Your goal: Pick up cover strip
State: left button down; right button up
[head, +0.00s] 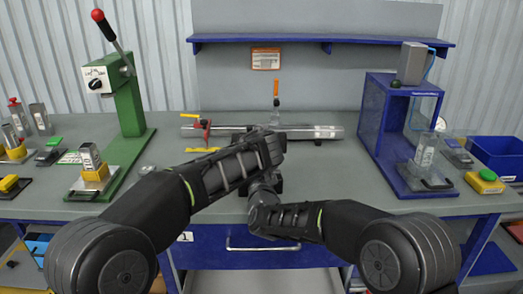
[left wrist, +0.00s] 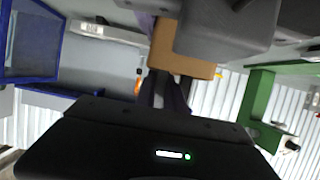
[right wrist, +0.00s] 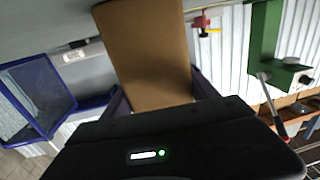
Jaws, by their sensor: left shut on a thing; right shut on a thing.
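A plain brown piece fills the space between the fingers of my right gripper (head: 266,181) in the right wrist view (right wrist: 145,50). A brown piece (left wrist: 180,55) also shows at the fingers of my left gripper (head: 276,143), partly behind a dark grey block. Both grippers are shut on it, close together over the middle of the table. In the head view my arms hide the brown piece. I cannot tell whether it is the cover strip. A long silver bar (head: 315,131) with a label lies across the table behind the grippers.
A red clamp (head: 203,128) and an orange-handled clamp (head: 276,95) stand at the bar. A green lever press (head: 130,105) stands on the left, a blue frame (head: 385,125) on the right. A blue bin (head: 497,155) is at the far right.

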pick_arm(q)
notch_tip(320, 180, up, 10)
jog(key=shift+f, duration=0.2)
pick_arm(e)
jog(key=shift+w+d+r, duration=0.1)
dwell(0.6)
pick_arm(q)
jog(key=shift+r, duration=0.15)
notch_tip(320, 180, up, 6)
jog(key=shift+r, duration=0.15)
dwell(0.5)
pick_arm(e)
jog(key=o, duration=1.4)
jog(key=shift+o, duration=0.2)
